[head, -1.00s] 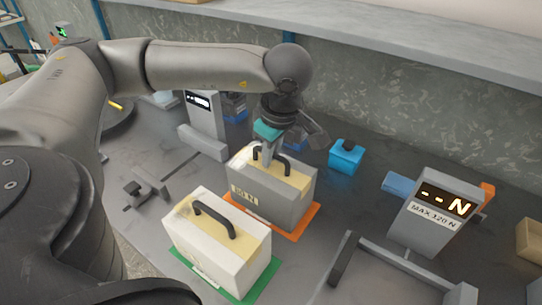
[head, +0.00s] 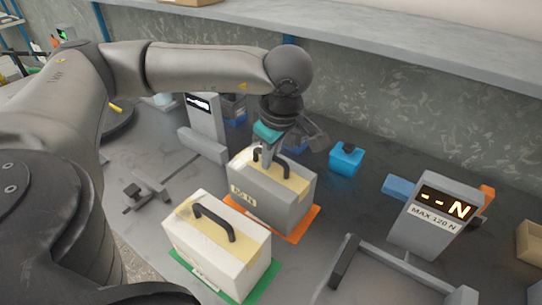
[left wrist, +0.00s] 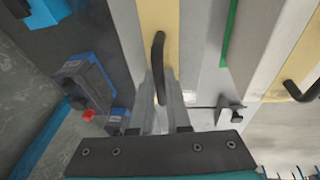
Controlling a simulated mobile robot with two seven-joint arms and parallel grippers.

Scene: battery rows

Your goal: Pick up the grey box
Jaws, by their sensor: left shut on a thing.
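The grey box (head: 266,200) stands upright on an orange mat (head: 308,224), with a pale yellow strip and a black handle (head: 284,166) on top. My left gripper (head: 268,158) comes down from above and is shut on the handle. The left wrist view shows the handle (left wrist: 158,52) between my left gripper's fingers (left wrist: 160,92), above the yellow strip. The fingers hide part of the handle in the head view. I cannot see a clear gap between box and mat. My right gripper is not in view.
A white box (head: 222,245) with a black handle stands on a green mat (head: 262,283) close in front. A blue block (head: 346,158) lies behind to the right. A force display (head: 437,212) stands at right, another (head: 203,118) behind at left.

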